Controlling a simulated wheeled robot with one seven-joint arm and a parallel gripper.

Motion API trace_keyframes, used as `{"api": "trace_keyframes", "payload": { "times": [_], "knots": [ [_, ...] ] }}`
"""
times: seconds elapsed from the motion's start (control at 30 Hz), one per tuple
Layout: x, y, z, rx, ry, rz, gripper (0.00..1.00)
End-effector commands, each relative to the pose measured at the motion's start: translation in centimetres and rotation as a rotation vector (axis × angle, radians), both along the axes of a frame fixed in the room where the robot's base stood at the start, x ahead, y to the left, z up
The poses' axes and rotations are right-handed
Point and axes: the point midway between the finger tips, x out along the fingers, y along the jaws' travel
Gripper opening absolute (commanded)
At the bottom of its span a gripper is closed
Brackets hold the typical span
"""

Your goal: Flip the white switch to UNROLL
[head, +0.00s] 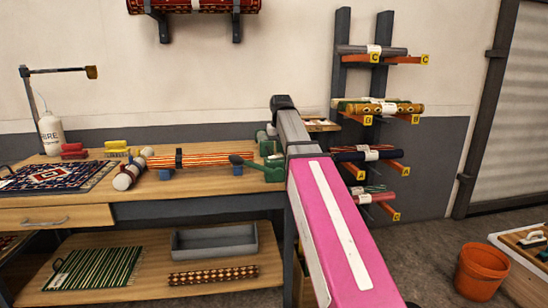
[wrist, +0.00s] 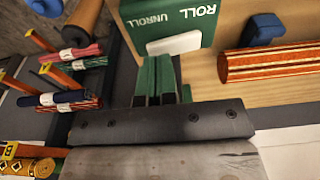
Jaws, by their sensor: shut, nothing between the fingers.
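In the wrist view a green panel (wrist: 185,22) carries the words ROLL and UNROLL, seen upside down. The white switch (wrist: 173,44) sits at the panel's near edge, beside the words; which way it is set I cannot tell. My gripper (wrist: 157,62) shows with its green fingers side by side, shut and empty. The fingertips point at the panel and appear close to the switch; whether they touch it I cannot tell. In the head view my pink arm reaches toward the bench's right end and my fingers are not clearly visible.
A rack (head: 382,90) with several rolls stands right of my arm. An orange bucket (head: 482,270) is on the floor.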

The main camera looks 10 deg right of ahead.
Motion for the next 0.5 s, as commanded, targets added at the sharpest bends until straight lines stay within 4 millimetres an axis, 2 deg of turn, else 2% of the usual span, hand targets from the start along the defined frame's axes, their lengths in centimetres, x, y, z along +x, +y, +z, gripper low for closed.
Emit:
{"api": "trace_keyframes", "payload": {
  "times": [0.5],
  "knots": [
    [-0.01,0.0,-0.7,0.0,0.0,0.0,0.0]
  ]
}}
